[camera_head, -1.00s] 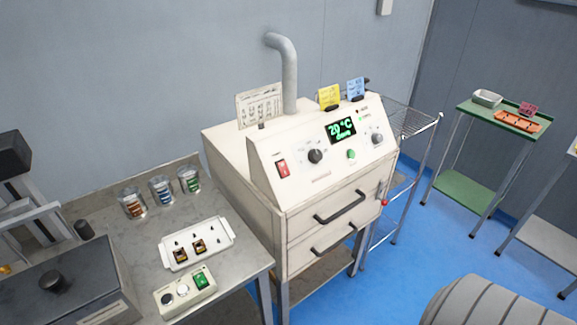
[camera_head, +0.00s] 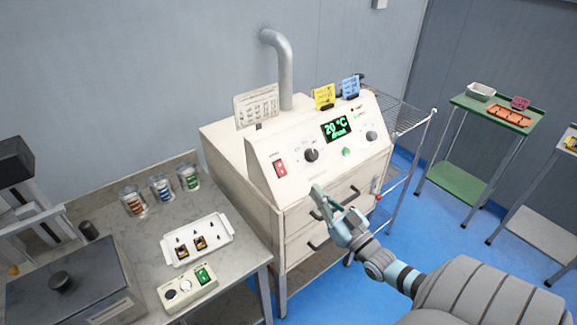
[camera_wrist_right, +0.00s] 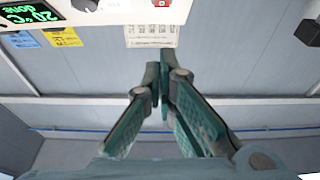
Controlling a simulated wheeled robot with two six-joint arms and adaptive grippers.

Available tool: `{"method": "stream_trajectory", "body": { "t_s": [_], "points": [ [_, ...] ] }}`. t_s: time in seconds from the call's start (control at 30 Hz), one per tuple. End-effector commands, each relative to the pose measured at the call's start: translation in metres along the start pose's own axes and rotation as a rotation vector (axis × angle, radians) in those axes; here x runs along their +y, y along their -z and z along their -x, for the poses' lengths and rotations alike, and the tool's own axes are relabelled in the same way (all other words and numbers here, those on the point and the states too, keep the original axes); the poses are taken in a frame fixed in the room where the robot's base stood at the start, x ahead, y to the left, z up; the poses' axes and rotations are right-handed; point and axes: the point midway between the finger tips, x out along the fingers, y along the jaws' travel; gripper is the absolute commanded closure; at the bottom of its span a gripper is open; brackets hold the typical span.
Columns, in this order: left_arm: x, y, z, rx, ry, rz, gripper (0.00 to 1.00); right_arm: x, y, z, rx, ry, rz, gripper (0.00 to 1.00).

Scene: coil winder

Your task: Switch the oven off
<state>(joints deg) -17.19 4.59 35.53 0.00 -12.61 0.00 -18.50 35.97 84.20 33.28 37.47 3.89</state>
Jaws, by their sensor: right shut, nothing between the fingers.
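The oven (camera_head: 232,165) is a cream cabinet with a sloped control panel and two drawers with dark handles. Its red rocker switch (camera_head: 280,168) is at the panel's left; it also shows at the top edge of the right wrist view (camera_wrist_right: 162,3). The green display (camera_head: 337,130) reads 20 °C with a smaller line, "done" in the wrist view. A black knob (camera_head: 311,155), a green button (camera_head: 346,152) and a second knob (camera_head: 371,136) share the panel. My right gripper (camera_head: 317,191) is shut and empty, in front of the upper drawer, below and right of the switch. My left gripper is not in view.
A grey bench (camera_head: 232,262) at left holds jars, a white tray (camera_head: 225,222) and a small button box (camera_head: 187,289). A wire rack (camera_head: 405,118) and a green table (camera_head: 493,115) stand right. Blue floor (camera_head: 425,235) is open in front.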

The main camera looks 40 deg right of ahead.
Motion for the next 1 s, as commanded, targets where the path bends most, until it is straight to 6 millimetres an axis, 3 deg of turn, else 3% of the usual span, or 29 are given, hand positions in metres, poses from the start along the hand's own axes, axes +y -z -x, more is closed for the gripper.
{"method": "stream_trajectory", "body": {
  "t_s": [0.27,0.73,0.8,1.0],
  "points": [
    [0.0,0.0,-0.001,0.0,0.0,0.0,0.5,0.0,-0.001,-0.009,0.0,0.0,0.002,1.0],
    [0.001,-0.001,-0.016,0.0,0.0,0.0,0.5,0.0,-0.004,-0.103,0.0,-0.002,0.002,1.0],
    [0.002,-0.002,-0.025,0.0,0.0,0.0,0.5,0.001,-0.017,-0.111,-0.002,-0.004,0.002,1.0],
    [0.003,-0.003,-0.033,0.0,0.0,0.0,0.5,0.0,-0.031,-0.126,-0.004,-0.002,0.001,1.0]
  ]
}}
